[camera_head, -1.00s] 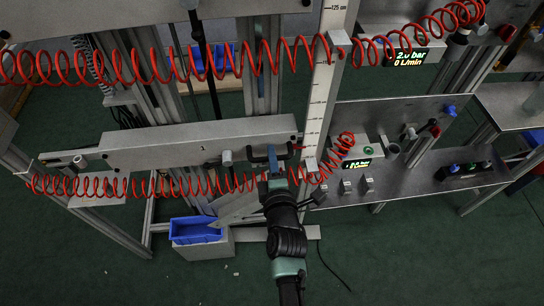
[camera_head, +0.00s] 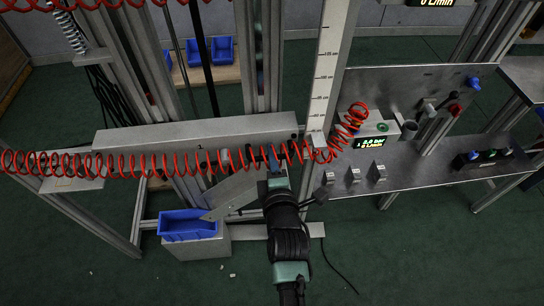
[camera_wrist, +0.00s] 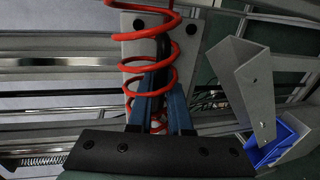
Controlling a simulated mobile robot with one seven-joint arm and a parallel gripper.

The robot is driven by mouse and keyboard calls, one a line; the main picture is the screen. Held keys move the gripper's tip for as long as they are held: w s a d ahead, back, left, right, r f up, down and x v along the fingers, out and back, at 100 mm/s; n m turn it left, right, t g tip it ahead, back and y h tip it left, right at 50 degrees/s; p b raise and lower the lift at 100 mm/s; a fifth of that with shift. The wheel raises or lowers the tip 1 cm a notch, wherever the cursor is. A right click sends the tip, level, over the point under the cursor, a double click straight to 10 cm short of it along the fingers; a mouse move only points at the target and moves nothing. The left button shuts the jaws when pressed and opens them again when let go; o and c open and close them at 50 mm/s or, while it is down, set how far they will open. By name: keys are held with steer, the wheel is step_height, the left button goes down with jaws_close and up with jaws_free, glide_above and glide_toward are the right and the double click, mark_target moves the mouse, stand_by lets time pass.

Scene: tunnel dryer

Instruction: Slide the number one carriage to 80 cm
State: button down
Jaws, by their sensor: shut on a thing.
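The number one carriage (camera_head: 190,133) is a long grey beam lying across the left half of the head view. The wrist view shows the blue fingers (camera_wrist: 161,108) before a grey plate (camera_wrist: 195,45).
A blue bin (camera_head: 188,227) stands on a grey block below the carriage. A bench at the right holds a panel (camera_head: 420,95), a small lit display (camera_head: 372,142) and several switches. An angled grey bracket (camera_head: 232,195) lies close left of my gripper.

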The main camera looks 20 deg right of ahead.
steer(key=shift+s+f, duration=0.2)
steer(key=shift+f, duration=0.35)
steer(key=c, duration=1)
jaws_free()
steer(key=shift+o, duration=0.8)
steer(key=shift+w, duration=0.1)
steer(key=shift+r, duration=0.2)
steer(key=p+v, duration=0.1)
steer(key=v, duration=1.2)
